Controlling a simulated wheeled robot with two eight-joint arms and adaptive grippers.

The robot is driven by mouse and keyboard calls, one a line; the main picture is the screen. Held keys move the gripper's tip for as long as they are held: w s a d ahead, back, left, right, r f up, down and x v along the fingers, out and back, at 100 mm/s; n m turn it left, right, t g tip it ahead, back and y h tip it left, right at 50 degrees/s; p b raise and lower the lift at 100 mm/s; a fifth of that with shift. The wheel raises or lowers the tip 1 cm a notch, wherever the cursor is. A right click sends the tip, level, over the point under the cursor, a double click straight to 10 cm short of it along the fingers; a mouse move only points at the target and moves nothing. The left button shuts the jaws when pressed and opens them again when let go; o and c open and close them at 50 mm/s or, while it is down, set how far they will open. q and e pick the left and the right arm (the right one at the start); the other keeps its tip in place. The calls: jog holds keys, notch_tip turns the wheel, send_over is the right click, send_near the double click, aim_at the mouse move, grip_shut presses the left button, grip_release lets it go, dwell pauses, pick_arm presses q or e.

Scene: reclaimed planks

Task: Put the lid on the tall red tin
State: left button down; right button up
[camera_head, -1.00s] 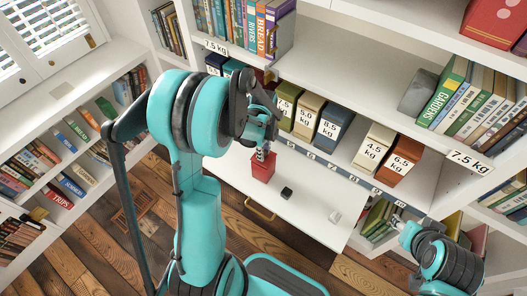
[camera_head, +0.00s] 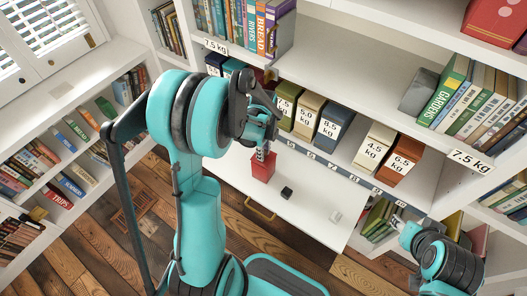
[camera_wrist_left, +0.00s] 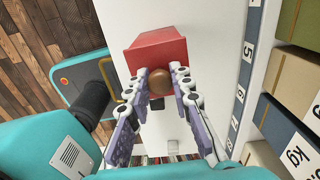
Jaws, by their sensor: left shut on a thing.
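The red tin (camera_head: 262,169) stands upright on the white pulled-out surface in the head view. My left gripper (camera_head: 263,152) points down at its top. In the left wrist view, the left gripper's fingers (camera_wrist_left: 160,77) close around a brown round knob (camera_wrist_left: 160,82), with a red body (camera_wrist_left: 155,52) beyond it. The knob appears to be the lid's handle. The fingers hide much of the lid, and I cannot tell whether its rim is seated on the tin. My right gripper (camera_head: 398,221) is small at the lower right, away from the tin; its jaws are unclear.
A small black block (camera_head: 287,193) and a small white block (camera_head: 336,216) lie on the white surface, right of the tin. A row of weight-labelled boxes (camera_head: 332,126) stands on the shelf behind. A brass handle (camera_head: 260,208) is on the front edge.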

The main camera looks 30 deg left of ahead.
dwell(0.4)
pick_arm(q)
jog(key=c, duration=1.3)
grip_release()
jog(key=shift+o, duration=0.5)
jog(key=o, duration=0.4)
jog(key=shift+r+p, duration=2.6)
jog(key=shift+r, duration=0.9)
